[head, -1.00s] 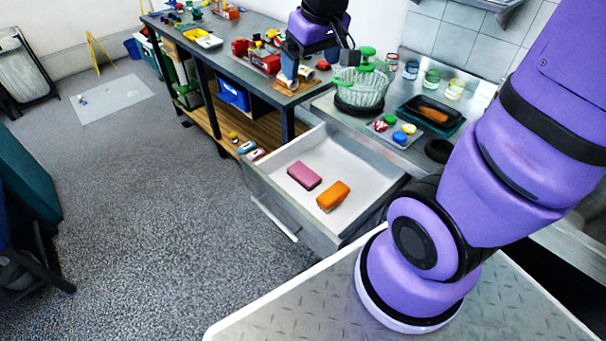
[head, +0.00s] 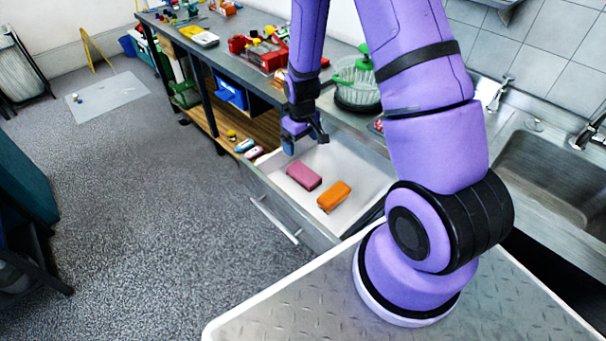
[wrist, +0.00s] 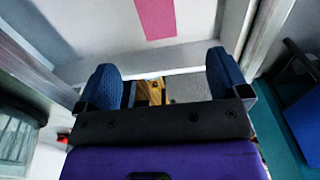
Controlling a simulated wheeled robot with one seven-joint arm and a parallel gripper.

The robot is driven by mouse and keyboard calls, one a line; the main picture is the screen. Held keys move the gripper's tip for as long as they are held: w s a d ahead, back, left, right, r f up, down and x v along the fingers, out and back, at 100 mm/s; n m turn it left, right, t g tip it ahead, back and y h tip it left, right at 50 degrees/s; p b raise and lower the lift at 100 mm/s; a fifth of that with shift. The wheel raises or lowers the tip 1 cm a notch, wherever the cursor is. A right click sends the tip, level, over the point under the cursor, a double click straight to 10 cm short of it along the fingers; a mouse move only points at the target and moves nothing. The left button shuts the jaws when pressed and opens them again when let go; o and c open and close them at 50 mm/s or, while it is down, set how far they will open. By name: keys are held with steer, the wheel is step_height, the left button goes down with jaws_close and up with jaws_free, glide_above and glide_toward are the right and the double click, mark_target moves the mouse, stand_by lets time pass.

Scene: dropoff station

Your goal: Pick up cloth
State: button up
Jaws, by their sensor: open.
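A pink rectangular item (head: 304,176) and an orange rectangular item (head: 334,196) lie apart on the pale floor of the open drawer (head: 270,201). I cannot tell from their looks which one is the cloth. My gripper (head: 305,143) is open and empty above the far left part of the drawer, behind the pink item and apart from it. In the wrist view the two blue fingers (wrist: 165,70) are spread with nothing between them. The pink item (wrist: 157,16) shows beyond them at the top edge, partly cut off.
Behind the drawer is a counter with a basket (head: 358,80) and a red toolbox (head: 268,55). A blue bin (head: 230,93) stands on the shelf below. A sink (head: 555,170) is at the right. The floor left of the drawer is clear.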

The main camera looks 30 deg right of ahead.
glide_toward(304, 173)
steer(key=shift+a+f, duration=0.1)
steer(key=shift+a, duration=0.1)
steer(key=shift+w+d+f, duration=0.1)
steer(key=shift+f, duration=2.4)
steer(key=shift+w+d+f, duration=0.1)
steer(key=shift+f, duration=2.4)
steer(key=c, duration=1.1)
steer(key=shift+o, duration=0.2)
steer(key=shift+r, duration=0.1)
steer(key=shift+r, duration=4.95)
